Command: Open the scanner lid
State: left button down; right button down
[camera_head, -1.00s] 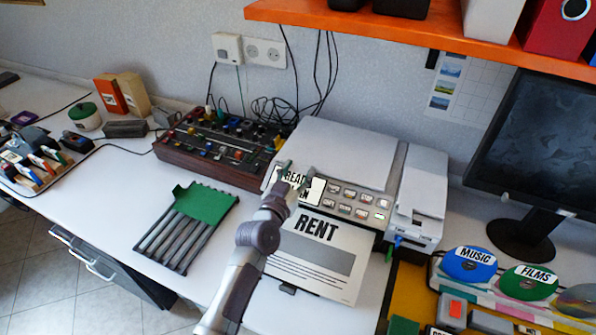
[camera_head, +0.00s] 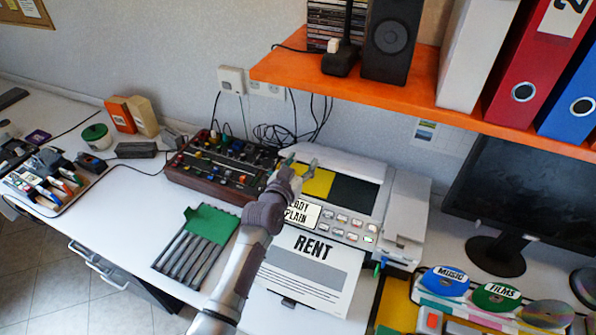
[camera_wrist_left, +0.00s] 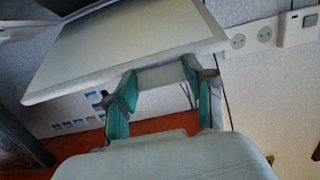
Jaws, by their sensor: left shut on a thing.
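The scanner (camera_head: 395,225) stands on the desk, its bed (camera_head: 352,193) showing a yellow and a black area. The scanner lid is raised off the bed. In the left wrist view the lid (camera_wrist_left: 125,50) is a large pale tilted panel, with a grey tab (camera_wrist_left: 163,77) on its edge between my fingers. My left gripper (camera_head: 301,164) is over the left part of the scanner. It also shows in the left wrist view (camera_wrist_left: 160,88), its green-padded fingers shut on the tab. The lid's outline is hard to make out against the wall in the head view. My right gripper is not in view.
An orange shelf (camera_head: 300,75) with speakers and binders hangs above. A mixer (camera_head: 220,165) stands left of the scanner, a monitor (camera_head: 520,200) right. A RENT sheet (camera_head: 310,265) lies in front. A green-topped rack (camera_head: 205,235) lies on the desk.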

pick_arm(q)
jog(key=shift+w+d+r+p, duration=0.2)
jog(key=shift+w+r, duration=0.25)
jog(key=shift+r, duration=0.35)
jog(key=shift+w+d+r+p, duration=0.1)
jog(key=shift+w+r+p, duration=0.3)
jog(key=shift+r, duration=0.35)
jog(key=c, duration=0.6)
grip_release()
jog(key=shift+w+f, duration=0.1)
jog(key=shift+c, duration=0.2)
jog(key=shift+o, duration=1.2)
jog(key=shift+w+d+f, duration=0.1)
jog(key=shift+f, duration=0.05)
jog(key=v, duration=1.2)
